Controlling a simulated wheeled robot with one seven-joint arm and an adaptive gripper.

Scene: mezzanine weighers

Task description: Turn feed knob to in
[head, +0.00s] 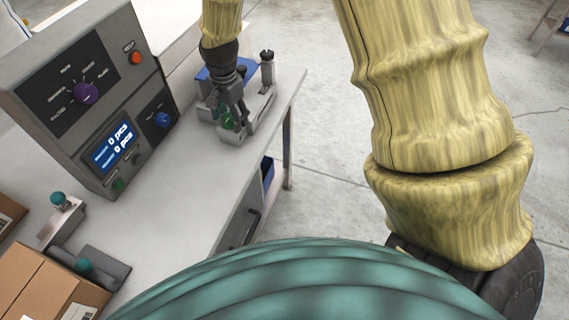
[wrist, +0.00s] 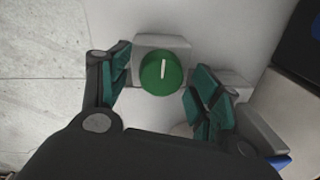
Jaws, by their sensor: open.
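A round green knob (wrist: 163,74) with a white pointer line sits on a small light-grey block (wrist: 160,43) in the wrist view. The pointer stands nearly upright in the picture. My gripper (wrist: 158,80) is open, with one teal-padded finger on each side of the knob and gaps showing between pads and knob. In the head view my gripper (head: 232,106) reaches down over the bench's far end, and the green knob (head: 227,121) shows partly behind it. No feed or in marking is readable near the knob.
A grey control box (head: 95,95) with a purple knob (head: 86,93), a blue knob (head: 162,119), an orange button (head: 136,58) and a lit display (head: 113,146) stands on the bench (head: 190,190). Cardboard boxes (head: 45,285) are at lower left. The bench between is mostly clear.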

